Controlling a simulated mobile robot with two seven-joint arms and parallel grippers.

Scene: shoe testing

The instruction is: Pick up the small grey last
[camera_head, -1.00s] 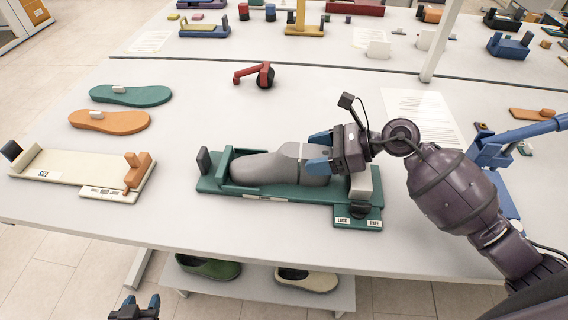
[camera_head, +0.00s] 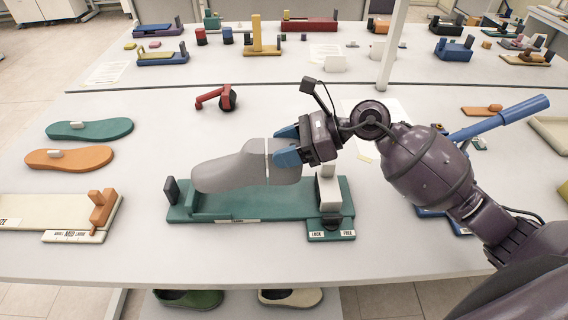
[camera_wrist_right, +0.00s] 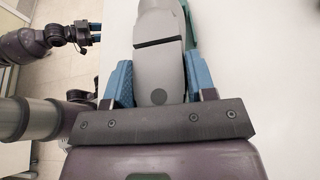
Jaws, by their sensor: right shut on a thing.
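The grey last (camera_head: 230,170) is a foot-shaped block with a dark seam near its heel. My right gripper (camera_head: 287,152) is shut on its heel end and holds it above the green fixture (camera_head: 255,207), toe to the left. In the right wrist view the last (camera_wrist_right: 158,70) lies between the two blue fingers of the right gripper (camera_wrist_right: 160,84). My left gripper (camera_wrist_right: 92,32) appears at the upper left of the right wrist view, away from the last; its jaws are too small to judge. It is not in the head view.
The green fixture has a grey block (camera_head: 328,190) and LOCK and FREE labels at its right end. Green (camera_head: 90,129) and orange (camera_head: 70,158) soles lie at left, beside a cream fixture (camera_head: 40,212). A red tool (camera_head: 215,97) lies behind.

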